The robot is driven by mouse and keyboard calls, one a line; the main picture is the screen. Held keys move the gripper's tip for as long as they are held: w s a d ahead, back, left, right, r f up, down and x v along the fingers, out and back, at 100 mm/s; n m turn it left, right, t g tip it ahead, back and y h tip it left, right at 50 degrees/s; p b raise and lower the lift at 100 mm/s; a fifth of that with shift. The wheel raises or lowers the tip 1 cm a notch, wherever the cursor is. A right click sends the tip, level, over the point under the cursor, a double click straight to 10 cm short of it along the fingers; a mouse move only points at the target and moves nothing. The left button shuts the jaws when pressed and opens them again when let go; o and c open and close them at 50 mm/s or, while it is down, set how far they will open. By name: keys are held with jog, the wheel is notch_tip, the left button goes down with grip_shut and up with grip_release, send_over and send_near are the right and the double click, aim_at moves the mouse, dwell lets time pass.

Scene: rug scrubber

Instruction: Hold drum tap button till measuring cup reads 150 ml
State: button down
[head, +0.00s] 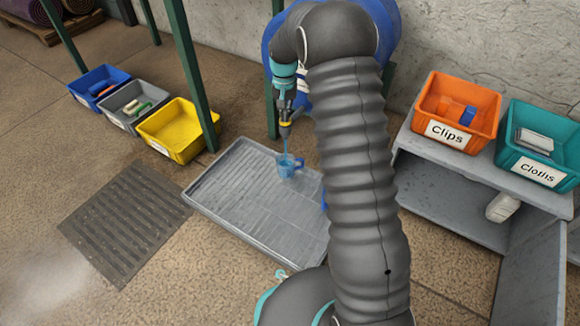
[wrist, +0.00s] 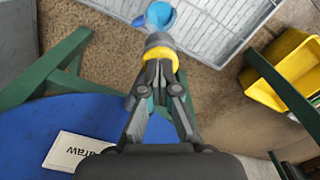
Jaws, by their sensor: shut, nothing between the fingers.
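My gripper (head: 286,112) is shut and empty, pointing down at the drum tap. Its fingertips (wrist: 160,68) meet the tap's yellow collar (wrist: 158,52) in the wrist view; the button itself is hidden under them. A thin blue stream (head: 285,145) runs from the tap into the measuring cup (head: 287,170), which stands upright in the grey tray (head: 235,200) below. The cup (wrist: 160,15) holds blue liquid; its scale is too small to read. The blue drum (head: 388,45) is partly hidden behind my arm, and shows with a label in the wrist view (wrist: 100,110).
Blue (head: 108,77), grey (head: 150,97) and yellow (head: 170,145) bins stand left of the green rack post (head: 192,75). Orange Clips (head: 485,97) and teal Cloths (head: 540,120) bins sit on a grey cabinet (head: 430,155) at right. A floor grate (head: 125,220) lies left of the tray.

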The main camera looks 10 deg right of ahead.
dwell(0.4)
notch_tip(320, 180, up, 5)
jog(key=p, duration=0.3)
jog(key=shift+p, duration=0.4)
